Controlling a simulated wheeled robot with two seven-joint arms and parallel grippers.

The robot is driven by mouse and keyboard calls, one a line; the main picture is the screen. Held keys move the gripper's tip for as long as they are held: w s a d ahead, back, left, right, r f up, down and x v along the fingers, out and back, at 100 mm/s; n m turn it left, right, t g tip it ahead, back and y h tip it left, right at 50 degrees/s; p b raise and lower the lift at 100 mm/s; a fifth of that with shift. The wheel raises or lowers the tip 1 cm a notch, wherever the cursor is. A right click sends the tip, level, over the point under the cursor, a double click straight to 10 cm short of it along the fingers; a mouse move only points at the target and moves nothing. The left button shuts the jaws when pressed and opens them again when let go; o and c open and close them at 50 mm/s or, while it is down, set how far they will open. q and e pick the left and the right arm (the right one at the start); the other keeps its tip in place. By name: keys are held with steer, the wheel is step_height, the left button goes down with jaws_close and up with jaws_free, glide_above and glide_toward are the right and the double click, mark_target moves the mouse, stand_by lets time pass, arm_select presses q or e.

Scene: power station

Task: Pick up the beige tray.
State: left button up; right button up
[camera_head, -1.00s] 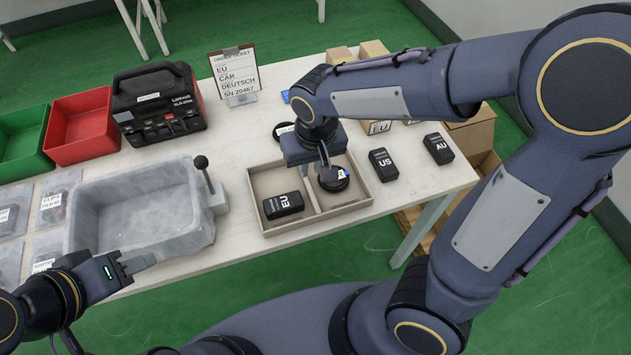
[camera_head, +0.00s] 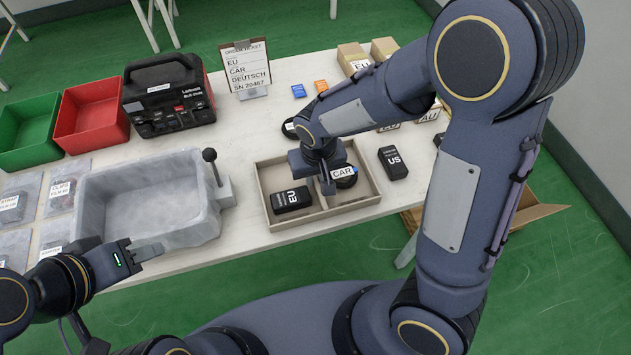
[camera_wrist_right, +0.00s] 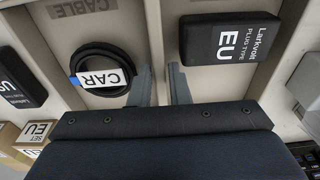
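The beige tray (camera_head: 262,181) stands on the white table with a divider down its middle; it also shows in the right wrist view (camera_wrist_right: 205,80). A black EU plug box (camera_head: 291,200) lies in its left compartment. A coiled black cable labelled CAR (camera_head: 345,183) lies in its right compartment. My right gripper (camera_head: 328,186) points down at the divider. In the right wrist view its fingertips (camera_wrist_right: 160,68) lie either side of the divider's line; whether they press on it is unclear. My left gripper (camera_head: 150,249) is by the grey basin's near-left corner, apart from the tray; its finger gap is unclear.
The grey basin (camera_head: 150,234) with a lever stands left of the tray. A black US box (camera_head: 393,163) sits close to its right. Behind are the order ticket (camera_head: 246,66), a black-and-red machine (camera_head: 168,100), red and green bins, and small cartons (camera_head: 353,58).

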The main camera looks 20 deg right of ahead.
jaws_close()
steer(key=shift+r, duration=0.1)
